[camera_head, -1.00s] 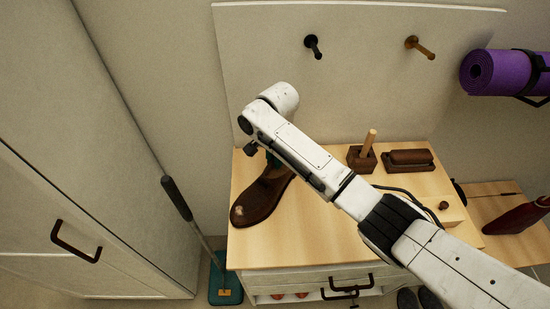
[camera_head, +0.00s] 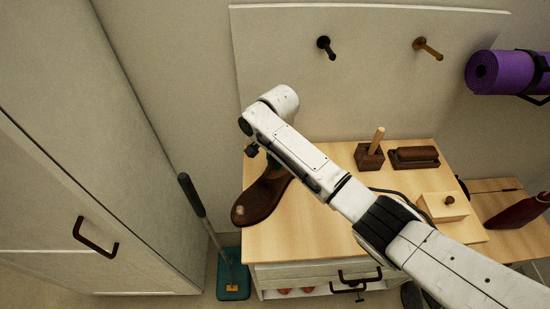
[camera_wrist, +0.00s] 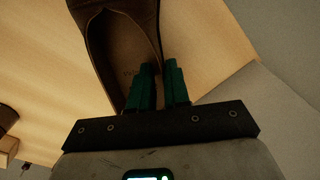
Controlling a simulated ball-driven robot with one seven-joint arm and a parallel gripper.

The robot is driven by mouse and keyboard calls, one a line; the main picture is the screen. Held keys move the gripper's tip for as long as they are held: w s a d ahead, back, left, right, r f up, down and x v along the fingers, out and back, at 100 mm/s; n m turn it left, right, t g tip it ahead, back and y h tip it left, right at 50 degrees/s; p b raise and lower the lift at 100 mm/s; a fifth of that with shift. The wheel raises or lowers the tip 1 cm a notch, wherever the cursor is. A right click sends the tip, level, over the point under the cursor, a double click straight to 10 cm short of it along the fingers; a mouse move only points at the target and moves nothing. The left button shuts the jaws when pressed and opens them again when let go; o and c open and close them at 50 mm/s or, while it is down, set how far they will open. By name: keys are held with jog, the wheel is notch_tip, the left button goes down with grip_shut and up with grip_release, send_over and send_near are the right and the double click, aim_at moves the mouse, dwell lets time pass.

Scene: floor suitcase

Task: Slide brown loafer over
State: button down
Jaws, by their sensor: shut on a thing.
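The brown loafer (camera_head: 262,202) lies at the left end of the wooden cabinet top (camera_head: 320,235), its toe pointing to the front left. The toe appears to reach slightly past the top's left edge. My gripper (camera_head: 272,165) is at the heel end, mostly hidden by my wrist in the head view. In the wrist view, the green fingers of my gripper (camera_wrist: 163,70) are shut on the side wall at the rear of the loafer (camera_wrist: 95,40), one finger inside the opening and one outside.
A brush block with a wooden handle (camera_head: 370,155), a dark brush (camera_head: 414,157) and a light wooden box (camera_head: 443,206) stand to the right. A mop (camera_head: 205,225) leans on the left. Pegs (camera_head: 326,48) and a purple mat (camera_head: 503,70) are on the wall.

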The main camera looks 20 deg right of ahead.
jog(key=c, duration=1)
grip_release()
jog(key=shift+r, duration=0.15)
jog(key=r, duration=1)
jog(key=shift+s+d+r, duration=0.1)
jog(key=shift+s+r, duration=0.1)
jog(key=shift+r, duration=0.05)
jog(key=shift+f, duration=0.1)
